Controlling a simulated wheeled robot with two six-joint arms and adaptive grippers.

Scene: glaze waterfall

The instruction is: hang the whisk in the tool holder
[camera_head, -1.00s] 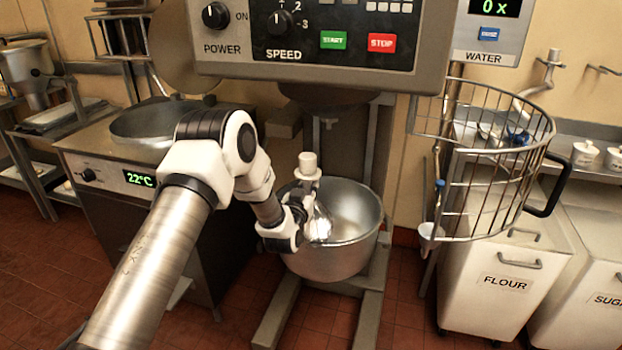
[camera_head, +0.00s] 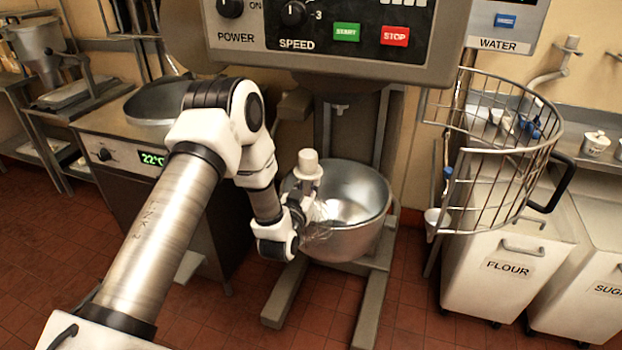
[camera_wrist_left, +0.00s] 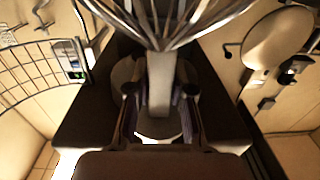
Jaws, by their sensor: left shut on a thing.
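My left gripper (camera_head: 300,207) is shut on the whisk, in front of the mixer bowl's left part in the head view. The whisk's pale top end (camera_head: 308,160) stands up above the gripper, and its wire loops (camera_head: 318,222) hang down over the bowl's near wall. I cannot tell whether they touch it. In the left wrist view, the wire loops (camera_wrist_left: 170,22) spread at the top and the pale stem (camera_wrist_left: 160,82) lies between the fingers. I cannot make out a tool holder with certainty. My right gripper is not in view.
The steel mixer bowl (camera_head: 372,236) sits under the mixer's control panel (camera_head: 330,50). A wire guard (camera_head: 495,150) with a black handle stands out to the right. Flour bin (camera_head: 508,268) and sugar bin (camera_head: 592,285) stand on the right. A heated unit (camera_head: 110,160) stands left.

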